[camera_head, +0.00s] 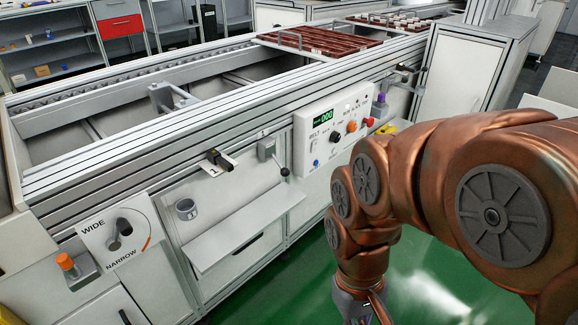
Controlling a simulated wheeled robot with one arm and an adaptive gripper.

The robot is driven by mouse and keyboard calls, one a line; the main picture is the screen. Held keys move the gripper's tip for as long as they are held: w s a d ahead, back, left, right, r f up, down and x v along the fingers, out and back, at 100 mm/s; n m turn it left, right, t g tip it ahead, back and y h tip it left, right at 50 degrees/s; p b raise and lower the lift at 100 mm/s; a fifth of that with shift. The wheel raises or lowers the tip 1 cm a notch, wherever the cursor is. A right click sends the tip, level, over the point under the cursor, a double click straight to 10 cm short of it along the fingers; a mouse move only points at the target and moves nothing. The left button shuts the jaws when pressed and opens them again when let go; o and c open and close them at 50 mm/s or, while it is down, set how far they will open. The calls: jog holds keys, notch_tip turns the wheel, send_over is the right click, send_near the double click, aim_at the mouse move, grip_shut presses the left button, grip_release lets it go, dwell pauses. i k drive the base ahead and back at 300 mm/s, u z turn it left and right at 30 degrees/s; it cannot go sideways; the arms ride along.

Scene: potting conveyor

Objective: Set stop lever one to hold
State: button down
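A black lever (220,160) sits on the front rail of the conveyor, left of the picture's middle. The small white plate (211,170) under it seems to bear a "1", so it looks like stop lever one. Its position words are too small to read. My gripper (366,308) is low at the bottom edge, over the green floor and well right of and below the lever. It touches nothing that I can see. Its fingertips are cut off by the frame, so its opening does not show.
A grey lever with a black ball knob (285,171) hangs just right of it. Further right is a control panel (335,130) with knobs and a display. A WIDE/NARROW dial (120,235) is at left.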

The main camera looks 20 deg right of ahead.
aim_at(284, 172)
jog(key=u, duration=2.2)
jog(key=k, duration=0.75)
jog(key=z, duration=1)
jog(key=i, duration=0.5)
jog(key=z, duration=0.05)
